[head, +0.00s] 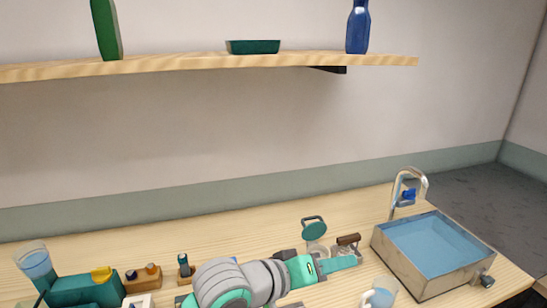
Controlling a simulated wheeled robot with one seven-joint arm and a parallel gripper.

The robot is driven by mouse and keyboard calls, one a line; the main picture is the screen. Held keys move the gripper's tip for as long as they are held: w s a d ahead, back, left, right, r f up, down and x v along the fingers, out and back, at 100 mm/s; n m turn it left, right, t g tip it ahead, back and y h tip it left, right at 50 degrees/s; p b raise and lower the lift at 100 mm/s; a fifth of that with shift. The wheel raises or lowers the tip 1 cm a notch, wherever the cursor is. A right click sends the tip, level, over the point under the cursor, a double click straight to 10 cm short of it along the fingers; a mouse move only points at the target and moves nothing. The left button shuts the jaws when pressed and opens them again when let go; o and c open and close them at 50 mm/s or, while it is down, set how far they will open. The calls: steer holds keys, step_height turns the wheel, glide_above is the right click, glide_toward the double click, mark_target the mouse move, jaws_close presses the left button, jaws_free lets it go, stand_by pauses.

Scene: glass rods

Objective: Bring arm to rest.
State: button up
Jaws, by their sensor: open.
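My arm (232,282), grey and teal, lies low over the bench at the bottom middle of the head view. My gripper (340,263) points to the right, its jaws open. I see nothing held between the jaws, though the view of them is small and oblique. The gripper is just in front of a brown-handled item (348,240) and left of the sink (455,278). I cannot tell whether it touches anything. No glass rod can be made out clearly.
A round green-topped item (313,226) stands behind the gripper. A cup with blue liquid (380,294) is to its lower right. A teal box (85,291) and a glass (36,264) stand at left. The shelf (200,62) above holds bottles and a dish.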

steer(key=w+d+r+n+t+h, duration=0.2)
steer(key=w+r+n+t+h, duration=0.1)
steer(key=t, duration=0.4)
steer(key=s+a+f+n+t+y, duration=0.2)
steer(key=s+a+f+n+y, duration=0.15)
steer(key=f, duration=0.45)
steer(key=s+a+f+n+t+y, duration=0.1)
steer(key=s+a+f+n+y, duration=0.15)
steer(key=f+y, duration=0.4)
steer(key=s+a+f+n+t+y, duration=0.2)
steer(key=s+f+y, duration=0.15)
steer(key=f, duration=0.55)
steer(key=s+a+f+m+g, duration=0.1)
steer(key=s+a+f+m, duration=0.1)
steer(key=s, duration=0.6)
steer(key=s+a+f+m+g, duration=0.1)
steer(key=s+f+m, duration=0.3)
steer(key=s, duration=0.5)
steer(key=s+a+f+m+g+y, duration=0.1)
steer(key=s+a+f+m, duration=0.2)
steer(key=s, duration=0.6)
steer(key=shift+s+a+f+m+g, duration=0.15)
steer(key=shift+s+f+m+g, duration=0.15)
steer(key=shift+m+g, duration=0.15)
